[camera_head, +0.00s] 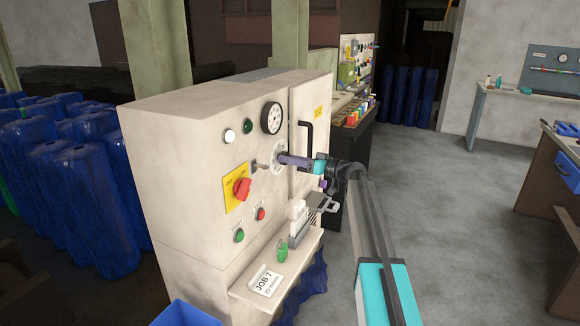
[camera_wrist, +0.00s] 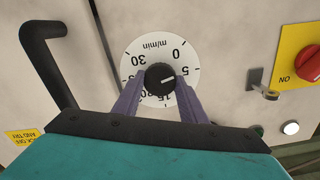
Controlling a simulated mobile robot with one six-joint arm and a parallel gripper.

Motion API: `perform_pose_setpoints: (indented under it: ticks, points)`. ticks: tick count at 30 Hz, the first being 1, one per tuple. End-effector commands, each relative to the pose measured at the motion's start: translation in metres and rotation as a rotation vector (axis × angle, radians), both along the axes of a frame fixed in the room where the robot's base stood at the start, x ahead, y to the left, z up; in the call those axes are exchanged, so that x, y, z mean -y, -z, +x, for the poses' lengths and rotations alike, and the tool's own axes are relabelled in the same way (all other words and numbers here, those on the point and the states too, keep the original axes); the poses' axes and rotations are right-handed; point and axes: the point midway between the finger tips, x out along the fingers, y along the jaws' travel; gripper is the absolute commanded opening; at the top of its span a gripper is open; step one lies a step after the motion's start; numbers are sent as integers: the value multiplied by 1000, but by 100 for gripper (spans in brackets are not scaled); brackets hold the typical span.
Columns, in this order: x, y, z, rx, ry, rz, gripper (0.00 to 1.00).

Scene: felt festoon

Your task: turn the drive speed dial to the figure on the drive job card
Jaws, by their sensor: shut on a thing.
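The drive speed dial (camera_wrist: 160,78) is a black round knob on a white plate (camera_wrist: 138,60), upside down in the wrist view. The plate reads m/min, with 0, 5 and 30 legible; some figures are behind my fingers. The knob's white line points right, near the 5. My gripper (camera_wrist: 160,86) has its purple fingers on both sides of the knob and is shut on it. In the head view my gripper (camera_head: 283,158) partly covers the dial plate (camera_head: 277,150). The drive job card (camera_head: 266,283) lies on the cabinet shelf and reads JOB 7, 20 m/min.
A red switch (camera_head: 242,188) on a yellow plate and a small metal lever (camera_wrist: 264,92) sit beside the dial. A black door handle (camera_wrist: 47,60) stands out on its other side. A gauge (camera_head: 272,117) is above. A green object (camera_head: 282,250) stands on the shelf.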

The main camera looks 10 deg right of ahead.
Motion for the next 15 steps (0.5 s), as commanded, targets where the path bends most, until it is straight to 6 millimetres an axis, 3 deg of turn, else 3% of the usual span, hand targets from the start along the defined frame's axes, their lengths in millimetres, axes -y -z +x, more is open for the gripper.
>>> perform_pose_setpoints:
  ticks: [15]
  points:
    - [0,3,0,-359,-2,257,16]
